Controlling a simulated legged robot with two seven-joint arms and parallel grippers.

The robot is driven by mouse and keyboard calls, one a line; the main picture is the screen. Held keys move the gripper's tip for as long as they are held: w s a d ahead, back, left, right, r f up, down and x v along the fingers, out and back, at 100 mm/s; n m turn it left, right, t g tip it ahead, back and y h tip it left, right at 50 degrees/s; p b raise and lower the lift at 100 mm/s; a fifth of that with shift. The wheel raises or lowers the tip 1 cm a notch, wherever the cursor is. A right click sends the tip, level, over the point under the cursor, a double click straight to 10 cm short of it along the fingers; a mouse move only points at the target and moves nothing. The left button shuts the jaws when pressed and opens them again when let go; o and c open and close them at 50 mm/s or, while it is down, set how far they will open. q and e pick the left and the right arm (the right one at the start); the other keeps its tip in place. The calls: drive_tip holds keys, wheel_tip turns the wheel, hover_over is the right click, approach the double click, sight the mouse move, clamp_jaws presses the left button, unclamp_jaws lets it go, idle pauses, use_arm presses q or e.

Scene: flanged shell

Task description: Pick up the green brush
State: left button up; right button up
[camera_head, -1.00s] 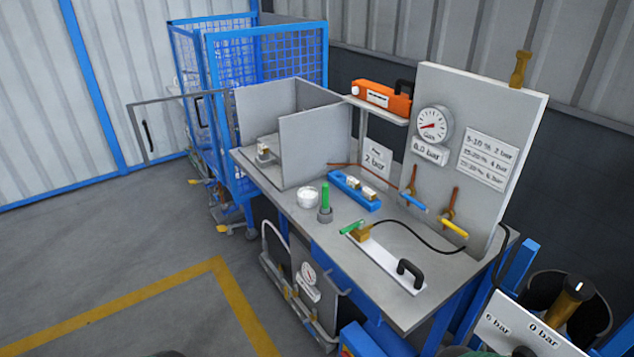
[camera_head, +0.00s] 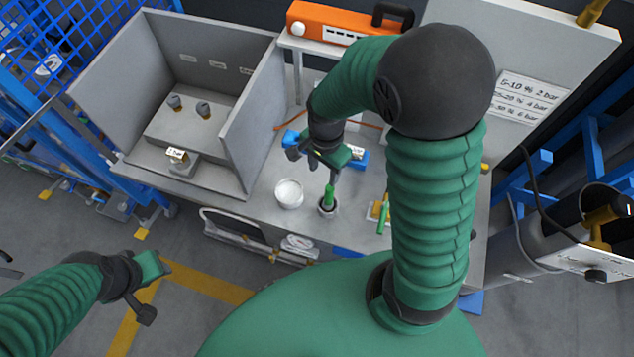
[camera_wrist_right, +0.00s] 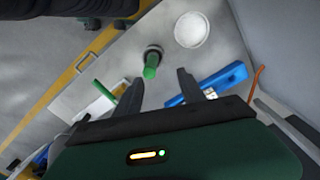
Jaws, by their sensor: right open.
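The green brush (camera_head: 329,194) stands upright in a small grey round holder (camera_head: 327,209) on the bench; only its green handle shows. In the right wrist view the brush (camera_wrist_right: 151,66) is just beyond my finger tips, nearly between their lines. My right gripper (camera_head: 322,168) is open and empty, above and slightly behind the brush, apart from it. Its two dark fingers show in the wrist view (camera_wrist_right: 161,82). My left gripper (camera_head: 147,289) hangs over the floor at lower left, away from the bench; its jaws are unclear.
A white round tub (camera_head: 289,193) stands left of the holder. A blue rack (camera_head: 294,138) lies behind, partly hidden by my right arm. A second green handle (camera_head: 384,215) is to the right. A grey partition (camera_head: 255,118) rises on the left.

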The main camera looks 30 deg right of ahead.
hover_over(328, 197)
wheel_tip(328, 197, down, 5)
drive_tip(key=f, duration=0.3)
drive_tip(key=w+d+f+p, duration=0.1)
drive_tip(key=shift+d+f, duration=0.1)
drive_tip(key=shift+f, duration=0.15)
drive_tip(key=f, duration=0.2)
drive_tip(key=shift+w+a+f+p, duration=0.15)
drive_tip(key=shift+a+f+p, duration=0.05)
drive_tip(key=shift+f+p, duration=0.1)
drive_tip(key=shift+s+a+f, duration=0.1)
drive_tip(key=shift+s+a, duration=0.05)
drive_tip(key=shift+s, duration=0.05)
drive_tip(key=shift+s+a, duration=0.1)
drive_tip(key=shift+s, duration=0.15)
drive_tip(key=shift+c, duration=1.1)
drive_tip(key=shift+w+d, duration=0.3)
drive_tip(key=shift+d, duration=0.05)
drive_tip(key=c, duration=0.7)
clamp_jaws()
use_arm(q)
drive_tip(key=s+r, duration=0.1)
drive_tip(key=s+d+r, duration=0.1)
drive_tip(key=shift+s+d+r, duration=0.1)
drive_tip(key=shift+s+r, duration=0.15)
drive_tip(key=shift+s, duration=0.15)
use_arm(e)
drive_tip(key=shift+s, duration=0.1)
